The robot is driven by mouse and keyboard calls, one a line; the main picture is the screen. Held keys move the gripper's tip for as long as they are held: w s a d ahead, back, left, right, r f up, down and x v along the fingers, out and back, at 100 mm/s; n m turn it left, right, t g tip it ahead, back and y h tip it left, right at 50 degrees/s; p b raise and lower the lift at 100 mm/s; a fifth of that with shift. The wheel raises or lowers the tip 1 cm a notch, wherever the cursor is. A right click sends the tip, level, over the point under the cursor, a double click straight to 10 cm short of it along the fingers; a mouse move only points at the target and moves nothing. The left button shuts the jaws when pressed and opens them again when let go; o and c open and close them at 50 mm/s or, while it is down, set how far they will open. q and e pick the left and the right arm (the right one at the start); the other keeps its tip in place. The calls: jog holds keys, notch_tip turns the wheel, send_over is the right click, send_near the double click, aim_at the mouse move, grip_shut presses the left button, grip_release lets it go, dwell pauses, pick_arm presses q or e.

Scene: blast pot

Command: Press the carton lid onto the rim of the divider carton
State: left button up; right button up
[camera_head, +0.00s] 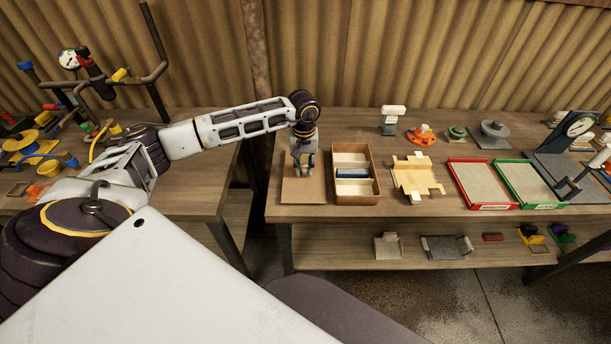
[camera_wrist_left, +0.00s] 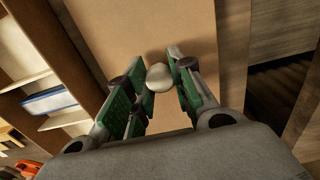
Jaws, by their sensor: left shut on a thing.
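The divider carton (camera_head: 340,196) is a brown open box on the bench with cream compartments and a blue item in one of them. The carton lid (camera_head: 300,193) is a flat brown panel just left of it, low at the bench top; whether it touches the bench I cannot tell. In the left wrist view the lid (camera_wrist_left: 140,35) lies beside the carton (camera_wrist_left: 75,65). My left gripper (camera_head: 304,168) points down over the lid. Its fingers (camera_wrist_left: 161,84) are shut on the lid's pale round knob (camera_wrist_left: 159,76). My right gripper is not in view.
A white-topped block (camera_head: 393,119) stands behind. A gap separates this bench from the left bench (camera_head: 190,125), which holds pipework.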

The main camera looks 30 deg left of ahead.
aim_at(304, 166)
pick_arm(q)
jog(key=shift+r+p, duration=0.9)
jog(key=shift+r, duration=1.35)
